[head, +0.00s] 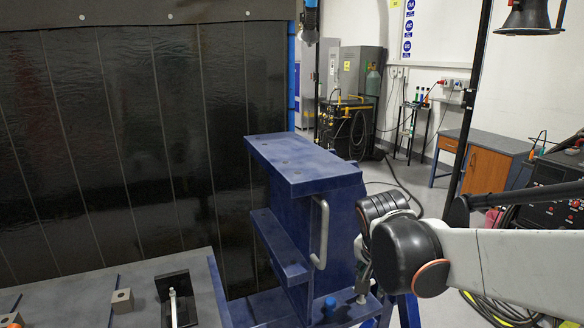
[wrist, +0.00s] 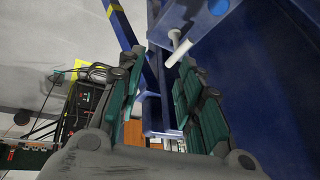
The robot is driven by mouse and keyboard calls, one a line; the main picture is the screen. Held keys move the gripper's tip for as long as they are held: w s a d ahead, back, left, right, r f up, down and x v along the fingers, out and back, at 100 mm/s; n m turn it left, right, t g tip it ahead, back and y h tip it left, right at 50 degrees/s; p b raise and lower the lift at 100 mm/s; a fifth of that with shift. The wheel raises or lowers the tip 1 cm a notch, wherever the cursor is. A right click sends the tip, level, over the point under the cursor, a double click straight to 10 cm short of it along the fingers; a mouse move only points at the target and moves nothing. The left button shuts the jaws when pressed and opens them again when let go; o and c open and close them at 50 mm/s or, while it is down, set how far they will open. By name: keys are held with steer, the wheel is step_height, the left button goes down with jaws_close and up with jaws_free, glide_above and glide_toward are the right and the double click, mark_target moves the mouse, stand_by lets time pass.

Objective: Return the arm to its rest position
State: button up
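My arm (head: 500,265) reaches in from the right in the head view, its dark wrist joint in front of the blue jig (head: 305,165). In the head view my gripper is mostly hidden behind that joint. In the wrist view my gripper (wrist: 166,75) is open, its two teal-padded fingers apart with nothing held between them. A pale T-shaped pin (wrist: 180,50) stands out from blue metal just beyond the fingertips; I cannot tell whether it touches the right finger.
The jig carries a grey handle (head: 320,232) and a blue knob (head: 330,305) at its base. A grey table (head: 75,298) with small blocks lies front left. A dark strip curtain (head: 120,140) closes the left. A cabinet (head: 480,160) and open floor lie right.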

steer(key=s+r+n+t+y, duration=0.2)
steer(key=s+n, duration=0.7)
steer(key=s, duration=0.9)
steer(key=shift+s+d, duration=0.15)
steer(key=shift+d, duration=0.2)
